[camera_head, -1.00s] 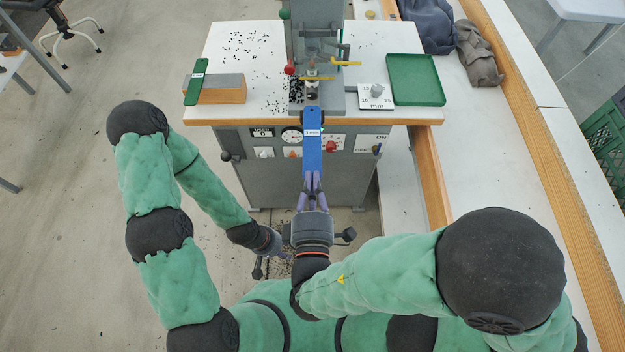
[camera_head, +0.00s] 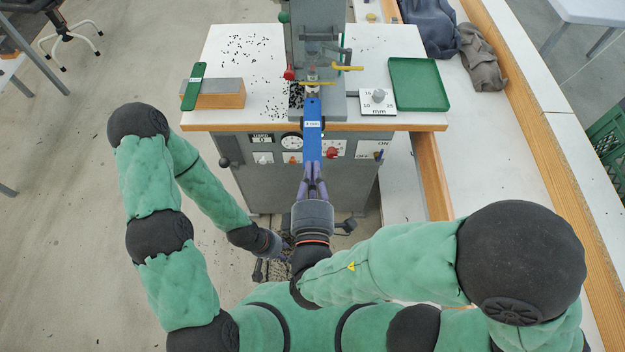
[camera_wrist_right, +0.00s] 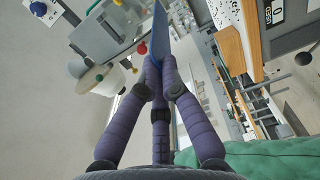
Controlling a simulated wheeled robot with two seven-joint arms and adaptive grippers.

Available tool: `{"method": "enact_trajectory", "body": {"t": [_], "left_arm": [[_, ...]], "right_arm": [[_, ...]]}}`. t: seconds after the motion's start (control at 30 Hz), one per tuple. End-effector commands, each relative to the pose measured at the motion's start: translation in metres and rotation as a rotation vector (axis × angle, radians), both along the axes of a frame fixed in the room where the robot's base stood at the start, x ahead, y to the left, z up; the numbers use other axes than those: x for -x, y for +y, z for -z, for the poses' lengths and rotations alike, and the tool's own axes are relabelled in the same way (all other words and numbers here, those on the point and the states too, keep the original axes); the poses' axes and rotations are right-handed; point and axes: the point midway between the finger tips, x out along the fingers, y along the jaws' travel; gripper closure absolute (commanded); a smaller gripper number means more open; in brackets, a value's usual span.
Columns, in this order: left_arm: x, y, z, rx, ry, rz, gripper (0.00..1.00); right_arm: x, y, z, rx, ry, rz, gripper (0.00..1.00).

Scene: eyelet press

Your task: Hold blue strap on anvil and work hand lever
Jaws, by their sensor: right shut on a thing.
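The blue strap (camera_head: 312,145) with a white label extends forward from my right gripper (camera_head: 314,180), which is shut on its near end. Its far end lies at the press (camera_head: 318,50) just below the anvil area (camera_head: 312,88); whether it touches the anvil I cannot tell. In the right wrist view the purple fingers (camera_wrist_right: 160,85) close around the strap (camera_wrist_right: 159,35). A red ball knob (camera_head: 289,73) sits left of the press head; I cannot tell if it is the hand lever. My left gripper (camera_head: 268,262) is low beside my right wrist, mostly hidden, away from the press.
Small black eyelets (camera_head: 240,70) are scattered on the white table. Cabinet knobs (camera_head: 333,152) face me below the table edge.

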Motion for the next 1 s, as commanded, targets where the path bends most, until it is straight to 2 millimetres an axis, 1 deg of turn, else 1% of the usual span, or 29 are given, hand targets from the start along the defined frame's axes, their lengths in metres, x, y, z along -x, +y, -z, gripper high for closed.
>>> {"method": "enact_trajectory", "body": {"t": [0.1,1.0], "left_arm": [[0.000,0.000,0.006,0.000,0.000,0.000,0.60],[0.000,0.000,0.048,0.000,0.000,0.000,0.60]], "right_arm": [[-0.011,-0.001,0.001,-0.003,0.000,0.004,1.00],[-0.088,-0.001,0.002,-0.001,-0.001,0.003,1.00]]}}
